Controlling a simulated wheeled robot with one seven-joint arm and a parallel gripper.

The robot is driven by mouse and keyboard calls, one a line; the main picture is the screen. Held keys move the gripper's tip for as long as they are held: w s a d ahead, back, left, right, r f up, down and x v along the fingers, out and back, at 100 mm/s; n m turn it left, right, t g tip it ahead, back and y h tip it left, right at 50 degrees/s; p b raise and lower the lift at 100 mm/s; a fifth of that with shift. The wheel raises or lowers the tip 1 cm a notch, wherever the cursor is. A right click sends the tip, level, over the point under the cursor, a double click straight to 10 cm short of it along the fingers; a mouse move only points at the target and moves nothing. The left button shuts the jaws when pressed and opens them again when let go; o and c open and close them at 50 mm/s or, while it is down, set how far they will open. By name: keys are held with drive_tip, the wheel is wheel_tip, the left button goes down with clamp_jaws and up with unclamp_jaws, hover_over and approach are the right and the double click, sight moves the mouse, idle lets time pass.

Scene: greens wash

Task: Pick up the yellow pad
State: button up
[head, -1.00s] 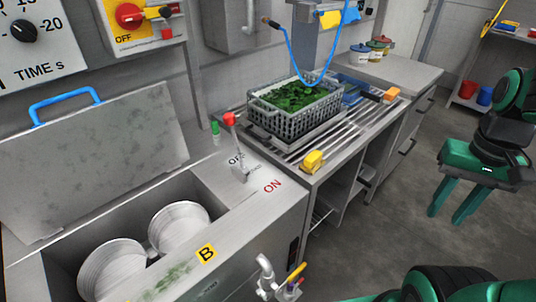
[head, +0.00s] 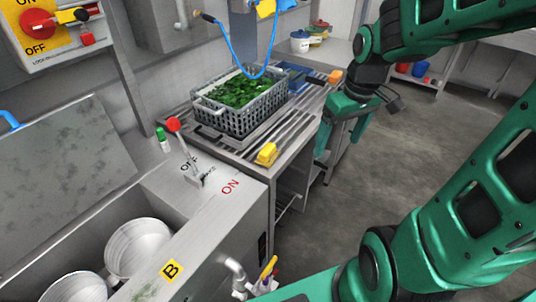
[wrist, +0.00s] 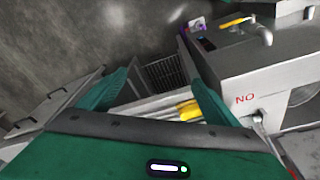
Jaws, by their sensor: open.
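The yellow pad (head: 266,153) lies on the slatted steel drainer near its front corner in the head view. In the wrist view the pad (wrist: 188,110) shows low in the gap between my fingers, close to the right finger, which partly hides it. My gripper (head: 338,147) is open and empty, its fingers pointing down, to the right of the pad and apart from it in the head view. Its two fingers also show in the wrist view (wrist: 160,86).
A grey crate of greens (head: 240,105) stands on the drainer behind the pad. An orange block (head: 335,76) lies near the drainer's far end. A lever with a red knob (head: 174,124) rises from the steel washer at left. Open floor (head: 420,165) lies right of the drainer.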

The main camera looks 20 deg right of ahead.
sight(268, 148)
drive_tip(key=w+a+f+n+y, duration=0.1)
drive_tip(key=w+a+f+n, duration=0.1)
drive_tip(key=w+a, duration=0.2)
drive_tip(key=w+a+f+n+t+y, duration=0.1)
drive_tip(key=w+a+f+n, duration=0.1)
drive_tip(key=w+a, duration=0.2)
drive_tip(key=w+a+f+n+y, duration=0.1)
drive_tip(key=w+a+f+n, duration=0.2)
drive_tip(key=w, duration=0.3)
drive_tip(key=shift+w+a, duration=0.35)
drive_tip(key=shift+a, duration=0.05)
drive_tip(key=shift+x, duration=3)
drive_tip(key=shift+s+a+t, duration=0.1)
drive_tip(key=shift+t, duration=0.2)
drive_tip(key=c, duration=1.1)
